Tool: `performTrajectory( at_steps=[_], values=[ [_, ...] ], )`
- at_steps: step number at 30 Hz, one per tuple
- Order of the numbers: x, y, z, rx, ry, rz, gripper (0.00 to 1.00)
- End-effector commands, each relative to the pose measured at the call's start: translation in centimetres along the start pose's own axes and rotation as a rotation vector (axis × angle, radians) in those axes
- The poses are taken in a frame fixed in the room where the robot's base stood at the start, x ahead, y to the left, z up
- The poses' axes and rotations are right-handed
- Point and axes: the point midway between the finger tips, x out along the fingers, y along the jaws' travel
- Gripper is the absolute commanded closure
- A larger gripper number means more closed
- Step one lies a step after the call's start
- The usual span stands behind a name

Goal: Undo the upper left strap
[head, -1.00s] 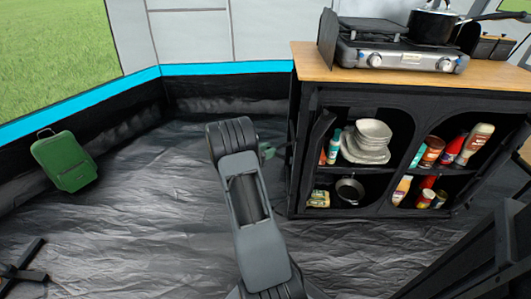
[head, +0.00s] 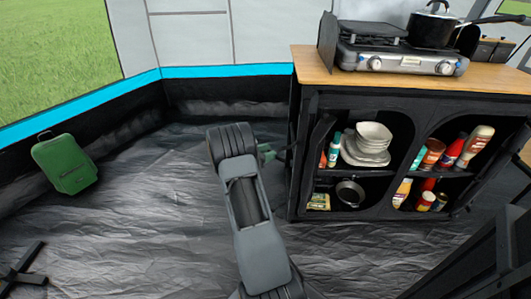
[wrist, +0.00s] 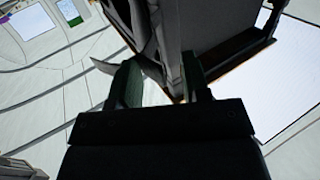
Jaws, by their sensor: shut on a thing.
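The black fabric cabinet (head: 300,200) stands right of my arm in the head view, and its frame also shows at the top of the wrist view (wrist: 222,48). My gripper (head: 268,153) is at the cabinet's left side, below the worktop. In the wrist view my gripper (wrist: 160,88) has its two fingers on either side of a thin grey strip, which looks like the strap (wrist: 155,70), and is shut on it. A pale pointed tail (wrist: 104,67) sticks out left of the fingers. The strap's fastening is hidden in the head view.
A wooden worktop (head: 320,82) carries a stove (head: 385,50) and a pot (head: 430,25). The cabinet's shelves hold dishes (head: 368,142) and several bottles.

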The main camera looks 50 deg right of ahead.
Motion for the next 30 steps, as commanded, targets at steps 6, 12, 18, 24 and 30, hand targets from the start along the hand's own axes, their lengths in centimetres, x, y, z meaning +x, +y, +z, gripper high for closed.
performTrajectory(
  at_steps=[6, 12, 18, 24, 30],
  values=[
    [0.5, 0.0, -0.7, 0.011, 0.008, 0.008, 0.68],
    [-3.5, -0.3, -0.7, 0.007, 0.008, -0.006, 0.68],
    [-8.1, -0.3, -0.5, 0.004, 0.007, -0.011, 0.68],
    [-11.2, -0.1, -0.3, 0.002, 0.006, -0.003, 0.68],
    [-13.3, -0.1, -0.2, 0.001, 0.006, 0.0, 0.68]
  ],
)
